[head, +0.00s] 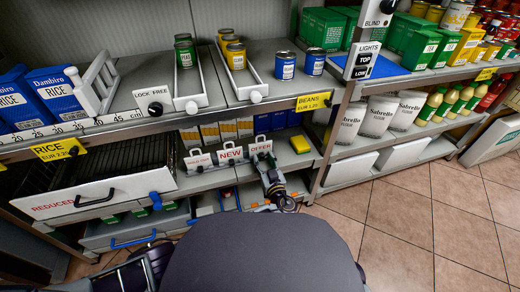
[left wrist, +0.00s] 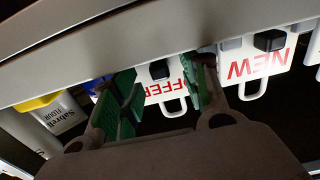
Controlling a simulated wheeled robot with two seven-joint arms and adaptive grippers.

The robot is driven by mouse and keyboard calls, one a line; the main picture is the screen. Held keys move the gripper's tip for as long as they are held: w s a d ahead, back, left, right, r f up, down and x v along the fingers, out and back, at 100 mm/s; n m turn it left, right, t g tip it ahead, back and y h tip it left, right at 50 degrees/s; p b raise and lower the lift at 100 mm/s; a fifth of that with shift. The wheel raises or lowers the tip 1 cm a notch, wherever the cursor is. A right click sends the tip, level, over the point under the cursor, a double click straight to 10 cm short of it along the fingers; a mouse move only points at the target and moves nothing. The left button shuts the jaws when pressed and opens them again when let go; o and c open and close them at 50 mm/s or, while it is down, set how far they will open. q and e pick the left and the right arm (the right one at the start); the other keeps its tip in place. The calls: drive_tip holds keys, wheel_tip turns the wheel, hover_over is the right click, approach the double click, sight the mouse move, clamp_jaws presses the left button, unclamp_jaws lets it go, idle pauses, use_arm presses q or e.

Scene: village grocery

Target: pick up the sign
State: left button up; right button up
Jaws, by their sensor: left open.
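Three white signs with red print hang in a row at the lower shelf: one at the left (head: 197,160), the NEW sign (head: 231,153) in the middle and the OFFER sign (head: 260,147) at the right. Each has a dark block and a handle loop. My left gripper (head: 268,165) is just below the OFFER sign. In the left wrist view the picture is upside down, and the OFFER sign (left wrist: 165,92) shows between the green-padded fingers of my open gripper (left wrist: 163,98). The NEW sign (left wrist: 257,65) is beside the right finger, which hides part of OFFER.
A grey shelf edge (left wrist: 130,50) runs close across the fingers. A white REDUCED drawer (head: 110,190) stands out at the left. Tiled floor (head: 400,215) is clear at the right.

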use_arm(q)
drive_tip(key=shift+c, duration=0.2)
drive_tip(key=c, duration=0.9)
drive_tip(key=shift+r, duration=0.1)
clamp_jaws()
wheel_tip(320, 180, up, 10)
drive_tip(key=p, duration=0.4)
use_arm(e)
drive_tip(key=shift+s+d+r+h, duration=0.1)
drive_tip(key=shift+d+r+h, duration=0.1)
drive_tip(key=shift+r, duration=0.65)
drive_tip(key=shift+d+r+h, duration=0.15)
drive_tip(key=shift+r+h, duration=0.05)
drive_tip(key=shift+r, duration=0.65)
drive_tip(key=shift+s+f, duration=0.1)
drive_tip(key=shift+s, duration=0.1)
use_arm(q)
drive_tip(key=shift+s, duration=0.1)
use_arm(e)
drive_tip(key=shift+s, duration=0.15)
